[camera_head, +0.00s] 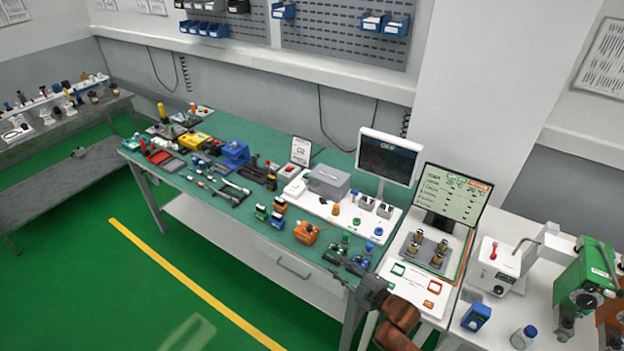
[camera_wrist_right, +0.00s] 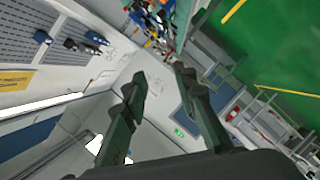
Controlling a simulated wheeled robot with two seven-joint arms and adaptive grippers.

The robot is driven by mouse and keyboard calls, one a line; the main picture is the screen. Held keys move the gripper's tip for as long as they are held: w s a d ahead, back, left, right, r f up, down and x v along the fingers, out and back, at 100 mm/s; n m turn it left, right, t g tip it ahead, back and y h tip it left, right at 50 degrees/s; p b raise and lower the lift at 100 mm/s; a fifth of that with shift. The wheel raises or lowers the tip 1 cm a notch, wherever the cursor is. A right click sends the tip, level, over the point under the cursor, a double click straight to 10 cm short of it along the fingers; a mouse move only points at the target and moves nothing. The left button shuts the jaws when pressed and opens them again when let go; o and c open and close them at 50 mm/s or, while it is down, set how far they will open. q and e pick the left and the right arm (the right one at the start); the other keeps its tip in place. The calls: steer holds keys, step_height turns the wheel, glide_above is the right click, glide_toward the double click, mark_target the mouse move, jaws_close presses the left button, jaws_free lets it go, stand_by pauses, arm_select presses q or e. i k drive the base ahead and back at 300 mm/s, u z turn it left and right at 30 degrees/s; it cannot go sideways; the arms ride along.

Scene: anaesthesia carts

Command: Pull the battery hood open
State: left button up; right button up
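A grey box with a flat, lid-like top (camera_head: 328,181) sits on a white board on the green bench; it looks shut. I cannot tell for sure that it is the battery hood. My right gripper (camera_head: 345,274) is low over the bench's front edge, in front of the box and well apart from it. In the right wrist view its two dark fingers (camera_wrist_right: 160,90) are spread, with nothing between them. My left gripper is not in view.
A dark monitor (camera_head: 388,158) stands behind the white board (camera_head: 377,235), and a lit screen (camera_head: 453,193) to its right. An orange device (camera_head: 306,232) and several small tools crowd the green bench (camera_head: 262,222). A green machine (camera_head: 584,285) stands far right. The floor in front is clear.

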mark_target(332, 185)
steer(key=i, duration=1.55)
